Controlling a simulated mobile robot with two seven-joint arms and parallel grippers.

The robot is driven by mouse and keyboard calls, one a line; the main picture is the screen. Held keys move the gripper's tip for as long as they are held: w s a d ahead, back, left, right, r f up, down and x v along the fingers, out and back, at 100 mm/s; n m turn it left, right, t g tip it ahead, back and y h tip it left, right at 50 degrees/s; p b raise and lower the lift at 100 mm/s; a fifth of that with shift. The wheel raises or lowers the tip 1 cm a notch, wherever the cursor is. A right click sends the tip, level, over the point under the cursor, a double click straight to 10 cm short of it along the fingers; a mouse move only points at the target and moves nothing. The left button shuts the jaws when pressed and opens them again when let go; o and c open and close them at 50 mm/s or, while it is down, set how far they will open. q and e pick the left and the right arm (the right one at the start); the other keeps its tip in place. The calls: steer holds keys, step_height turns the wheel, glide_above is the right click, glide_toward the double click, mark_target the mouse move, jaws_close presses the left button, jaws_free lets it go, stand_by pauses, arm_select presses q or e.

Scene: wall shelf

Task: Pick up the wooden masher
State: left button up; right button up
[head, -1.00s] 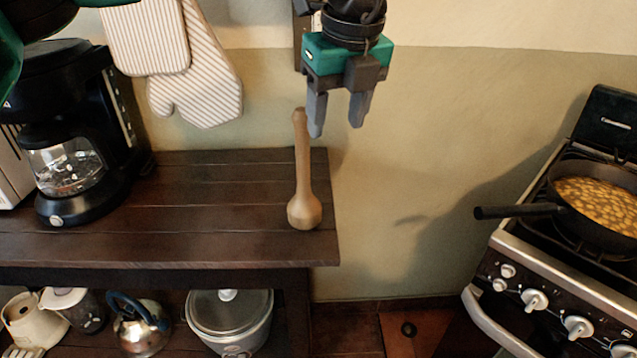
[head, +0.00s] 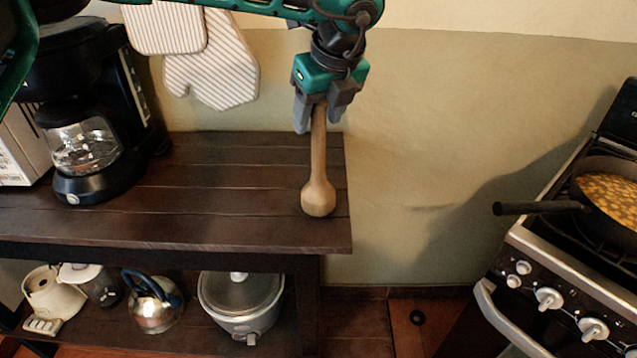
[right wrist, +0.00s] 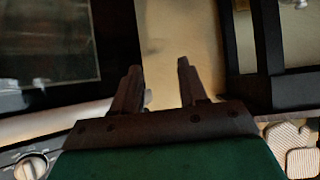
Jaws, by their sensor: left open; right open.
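The wooden masher (head: 318,165) stands upright, head down, near the right end of the dark wooden shelf top in the head view. My left gripper (head: 318,122) is open, pointing down at the masher's handle. Its fingers appear on either side of the upper handle, and the handle's top is hidden behind the gripper. I cannot tell whether a finger touches it. My right gripper (right wrist: 155,85) is open and empty in the right wrist view; the masher does not show there.
A black coffee maker (head: 80,130) stands at the shelf's left. Striped oven mitts (head: 212,65) hang on the wall. A stove with a pan (head: 612,200) is at the right. A pot (head: 240,300) and kettle (head: 153,305) sit below. The shelf top's middle is clear.

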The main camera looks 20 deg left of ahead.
arm_select(q)
steer(key=shift+x, duration=1.15)
jaws_close()
